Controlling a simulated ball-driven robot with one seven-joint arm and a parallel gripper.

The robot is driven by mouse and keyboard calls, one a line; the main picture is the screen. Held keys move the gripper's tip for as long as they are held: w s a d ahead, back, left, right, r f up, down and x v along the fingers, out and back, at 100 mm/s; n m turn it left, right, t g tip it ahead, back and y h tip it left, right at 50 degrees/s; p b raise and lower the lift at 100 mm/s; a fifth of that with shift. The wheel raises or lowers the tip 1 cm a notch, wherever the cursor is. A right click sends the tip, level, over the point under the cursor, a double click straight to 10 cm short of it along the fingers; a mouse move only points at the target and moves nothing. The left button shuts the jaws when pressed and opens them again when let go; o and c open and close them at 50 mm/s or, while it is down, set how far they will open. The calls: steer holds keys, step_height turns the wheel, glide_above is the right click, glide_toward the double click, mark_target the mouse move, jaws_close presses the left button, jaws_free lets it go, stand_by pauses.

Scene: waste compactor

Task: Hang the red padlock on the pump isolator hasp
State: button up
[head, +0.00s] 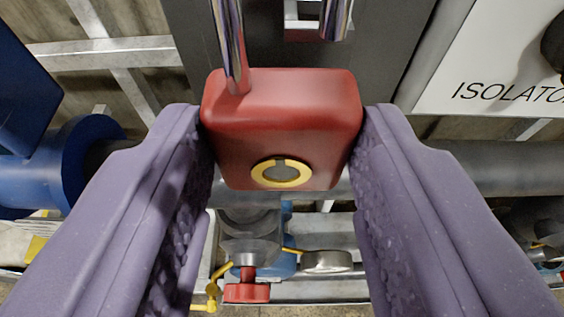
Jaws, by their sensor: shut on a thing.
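The red padlock (285,120) is held between the two purple fingers of my gripper (283,150), which press on its left and right sides. Its underside with a brass-ringed keyhole faces me. Its shiny shackle (229,45) rises toward the top edge; one leg enters the body at the left, and the other leg shows at upper right with its lower end above the body. The shackle's top is out of view. A small pale bracket-like part (304,28) shows behind, between the legs; I cannot tell if it is the hasp or whether the shackle passes through it.
A white sign (490,60) reading "ISOLATO", cut off by the edge, is at upper right beside a dark grey panel (385,60). A blue flanged pipe (80,165) is at left. A red-handled valve (247,290) and yellow fittings lie lower behind the padlock.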

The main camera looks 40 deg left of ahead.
steer(key=shift+w+a, duration=0.75)
steer(key=shift+w, duration=0.2)
stand_by(0.4)
steer(key=shift+f+b, duration=0.2)
steer(key=shift+b, duration=0.3)
steer(key=o, duration=1)
steer(key=shift+c, duration=0.3)
steer(key=shift+s+d+r, duration=0.2)
steer(key=shift+s+d, duration=0.05)
steer(key=p+v, duration=0.3)
steer(key=v, duration=0.3)
steer(key=shift+s, duration=0.15)
